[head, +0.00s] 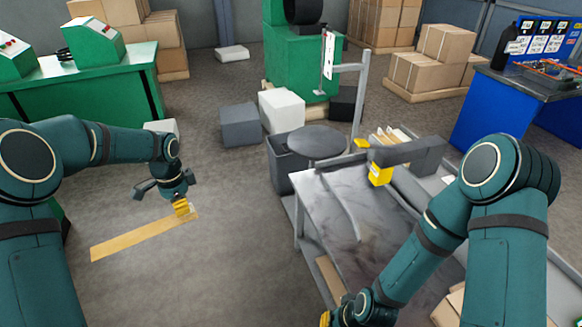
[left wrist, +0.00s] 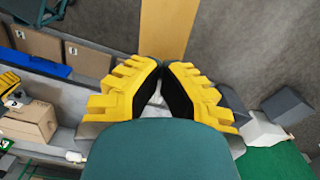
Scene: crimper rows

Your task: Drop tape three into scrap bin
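My left gripper (head: 184,210) hangs over the open floor, left of the workbench. A dark grey bin (head: 283,165) stands beside the workbench, right of the gripper. I cannot identify tape three. My right gripper (head: 326,318) barely shows at the bottom edge.
A round dark stool-like top (head: 318,142) is next to the bin. Grey (head: 240,126) and white (head: 282,111) cubes stand behind. A green console table (head: 85,85) is at left. The floor between is clear.

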